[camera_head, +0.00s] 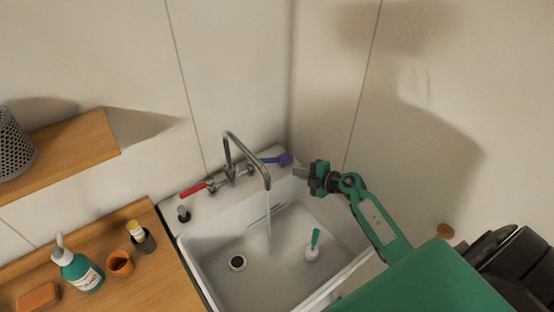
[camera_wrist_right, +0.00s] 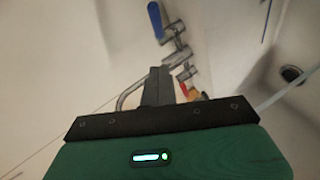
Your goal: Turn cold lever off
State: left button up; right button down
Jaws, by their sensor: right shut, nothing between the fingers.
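The cold lever has a blue handle (camera_head: 272,160) that sticks out to the right of the faucet in the head view. In the right wrist view the blue lever (camera_wrist_right: 155,20) is at the top, beyond the fingertips. The red lever (camera_head: 192,189) points left; part of it shows behind my fingers in the wrist view (camera_wrist_right: 190,91). A thin stream of water (camera_head: 268,226) falls from the curved spout (camera_head: 233,138). My right gripper (camera_head: 300,172) is shut and empty, just right of the blue lever, with a small gap. My left gripper is not in view.
The white sink (camera_head: 210,270) holds a small white item with a teal handle (camera_head: 313,243) near the drain (camera_head: 237,262). A wooden counter (camera_head: 150,285) with a teal bottle (camera_head: 78,270) and orange cup (camera_head: 120,264) is at left. Walls close in the corner behind the faucet.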

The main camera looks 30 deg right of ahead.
jog(key=b, duration=0.8)
send_near(269, 161)
jog(key=w+a, duration=0.2)
jog(key=a, duration=0.2)
jog(key=w+d+f+b, duration=0.1)
jog(key=w+b, duration=0.1)
jog(key=shift+f+b, duration=0.35)
jog(key=shift+f, duration=0.05)
jog(key=shift+w+d+b, duration=0.25)
jog(key=shift+w+b, duration=0.25)
jog(key=shift+b, duration=0.15)
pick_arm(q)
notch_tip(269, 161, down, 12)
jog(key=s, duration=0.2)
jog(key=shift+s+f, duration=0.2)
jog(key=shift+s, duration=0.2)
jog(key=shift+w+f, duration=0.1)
pick_arm(e)
jog(key=shift+f, duration=0.1)
